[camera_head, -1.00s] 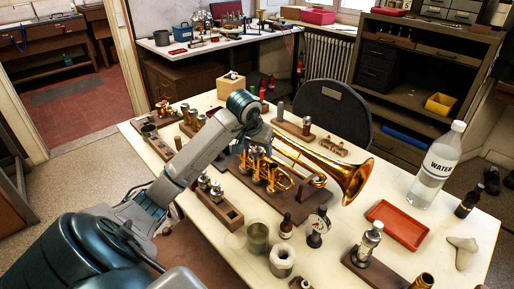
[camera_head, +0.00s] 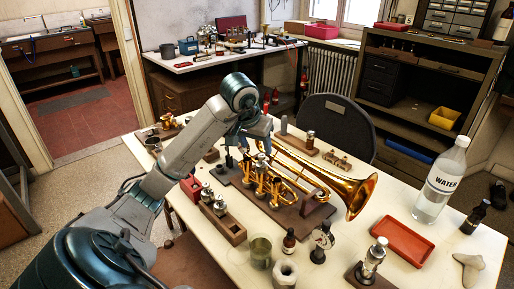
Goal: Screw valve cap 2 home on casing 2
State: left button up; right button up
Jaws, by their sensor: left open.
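The brass horn (camera_head: 352,196) lies on a brown wooden cradle (camera_head: 287,219), its bell to the right. Its upright valve casings (camera_head: 262,184) stand left of the bell, in the middle of the table. My left gripper (camera_head: 262,150) comes in over the valve casings from behind and points down. It is open, with its fingers close above or beside the casings. I cannot tell whether it touches one. Valve cap 2 is too small to make out, and the gripper partly covers that area. My right gripper is not in view.
A wooden block with metal valve parts (camera_head: 229,229) and a red box (camera_head: 190,187) stand left of the horn. A glass (camera_head: 261,254), a brown dropper bottle (camera_head: 289,240) and a valve on a stand (camera_head: 372,262) are in front. A red tray (camera_head: 404,241) and water bottle (camera_head: 440,182) stand right.

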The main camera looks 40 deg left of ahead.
aim_at(260, 158)
pick_arm(q)
jog(key=shift+s+r+p, duration=0.25)
jog(key=shift+r+p, duration=0.05)
jog(key=shift+r, duration=0.25)
jog(key=w+f+m, duration=0.1)
jog(key=f+m, duration=0.2)
jog(key=m, duration=0.9)
jog(key=w+f+m, duration=0.1)
jog(key=f+m, duration=0.2)
jog(key=m, duration=0.9)
jog(key=w+a+f+m, duration=0.1)
jog(key=f+m, duration=0.3)
jog(key=m, duration=0.8)
jog(key=shift+w+a, duration=0.1)
jog(key=shift+w, duration=0.45)
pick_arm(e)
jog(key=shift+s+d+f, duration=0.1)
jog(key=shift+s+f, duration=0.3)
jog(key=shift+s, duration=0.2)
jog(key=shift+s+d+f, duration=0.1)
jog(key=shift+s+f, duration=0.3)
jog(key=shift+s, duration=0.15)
